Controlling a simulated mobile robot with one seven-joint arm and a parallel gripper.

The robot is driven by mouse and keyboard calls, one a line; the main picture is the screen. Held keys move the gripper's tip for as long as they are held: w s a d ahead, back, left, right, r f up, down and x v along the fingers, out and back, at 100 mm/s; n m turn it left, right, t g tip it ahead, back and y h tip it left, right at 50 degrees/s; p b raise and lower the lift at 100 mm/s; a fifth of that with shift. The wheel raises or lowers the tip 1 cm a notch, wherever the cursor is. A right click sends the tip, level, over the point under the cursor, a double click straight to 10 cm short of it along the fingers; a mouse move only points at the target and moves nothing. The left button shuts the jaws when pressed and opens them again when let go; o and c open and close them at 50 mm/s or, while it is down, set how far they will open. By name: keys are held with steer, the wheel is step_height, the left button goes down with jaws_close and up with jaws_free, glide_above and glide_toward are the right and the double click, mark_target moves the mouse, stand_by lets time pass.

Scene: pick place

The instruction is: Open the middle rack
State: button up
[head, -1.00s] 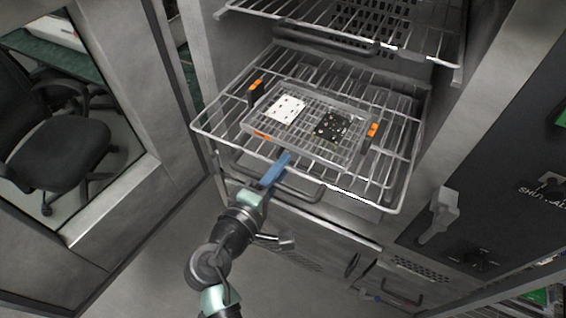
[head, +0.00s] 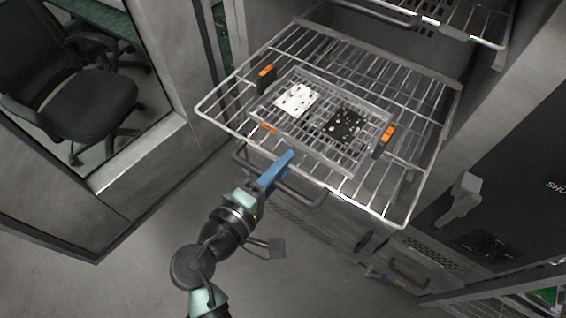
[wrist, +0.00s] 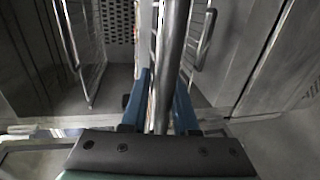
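The middle rack (head: 425,130) is a silver wire shelf, pulled well out of the oven-like chamber and roughly level. A wire basket (head: 310,143) with orange-marked handles sits on it, holding a white perforated board (head: 296,100) and a black board (head: 345,125). My gripper (head: 290,155) is at the rack's front rail, left of its middle. In the wrist view, the blue fingers (wrist: 163,92) lie on either side of a metal bar (wrist: 170,45), closed around it. The exact finger contact is partly hidden.
An upper rack (head: 430,22) stays above in the chamber. A drawer-like handle (head: 280,185) is just below the middle rack. A dark control panel (head: 520,180) with a lever (head: 465,200) stands at the right. Open floor (head: 110,285) lies at the lower left.

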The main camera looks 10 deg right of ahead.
steer(key=shift+o, duration=1.4)
steer(key=shift+s+f, duration=0.1)
steer(key=shift+f, duration=0.4)
steer(key=shift+r, duration=0.25)
steer(key=b+v, duration=0.2)
steer(key=v, duration=1)
steer(key=shift+s+a+r, duration=0.2)
steer(key=shift+a, duration=0.1)
steer(key=shift+w, duration=0.1)
